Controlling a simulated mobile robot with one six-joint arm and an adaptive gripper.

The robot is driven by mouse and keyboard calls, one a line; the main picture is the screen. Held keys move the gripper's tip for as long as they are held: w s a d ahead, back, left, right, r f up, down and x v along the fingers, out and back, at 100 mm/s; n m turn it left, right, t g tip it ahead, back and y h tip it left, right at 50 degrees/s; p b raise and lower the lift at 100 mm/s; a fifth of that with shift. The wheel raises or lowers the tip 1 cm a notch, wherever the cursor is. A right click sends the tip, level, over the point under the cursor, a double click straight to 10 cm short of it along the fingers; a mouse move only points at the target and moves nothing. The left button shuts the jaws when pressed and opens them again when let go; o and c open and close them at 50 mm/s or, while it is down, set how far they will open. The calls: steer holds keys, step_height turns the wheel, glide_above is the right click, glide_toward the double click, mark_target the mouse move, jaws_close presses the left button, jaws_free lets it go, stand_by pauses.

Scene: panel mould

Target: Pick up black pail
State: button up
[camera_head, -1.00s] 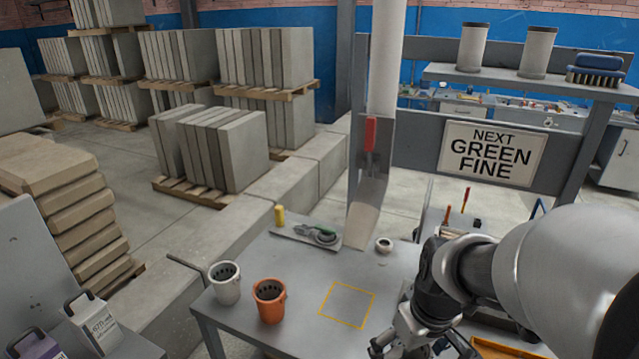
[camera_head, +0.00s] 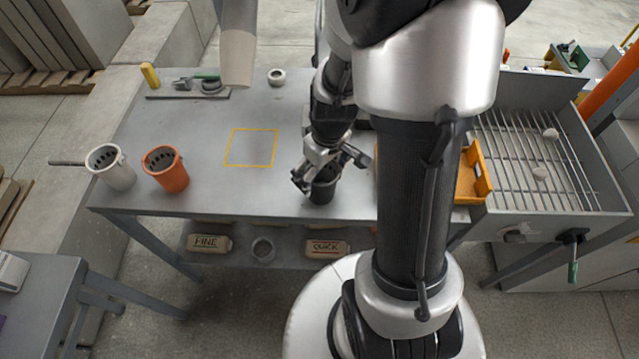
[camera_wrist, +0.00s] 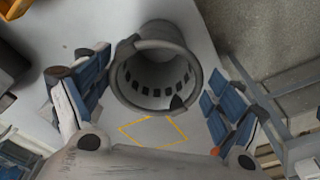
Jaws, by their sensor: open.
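The black pail (camera_head: 324,188) stands upright on the grey table (camera_head: 215,196) near its front edge, partly hidden by my gripper. In the wrist view the pail (camera_wrist: 157,72) shows its open rim and a ring of dark slots inside; it looks dark grey there. My gripper (camera_head: 330,178) is at the pail's top, over it in the head view. In the wrist view its blue-padded fingers are spread on either side of the pail, with gaps to both, and hold nothing.
A white pail (camera_head: 110,168) and an orange pail (camera_head: 166,170) stand on the table's left. A yellow square outline (camera_head: 251,148) marks bare table left of the black pail. An orange tray (camera_head: 476,172) and a slatted rack (camera_head: 540,165) lie right. Bags sit on the lower shelf.

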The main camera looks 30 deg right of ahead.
mark_target(320, 181)
steer(key=f, duration=0.2)
steer(key=f+b, duration=0.1)
steer(key=f, duration=0.1)
steer(key=w+f+b, duration=0.1)
steer(key=shift+d+f, duration=0.1)
steer(key=shift+f, duration=0.3)
steer(key=shift+s+r, duration=0.1)
steer(key=c, duration=1.1)
steer(key=shift+r, duration=0.15)
steer(key=shift+c, duration=0.2)
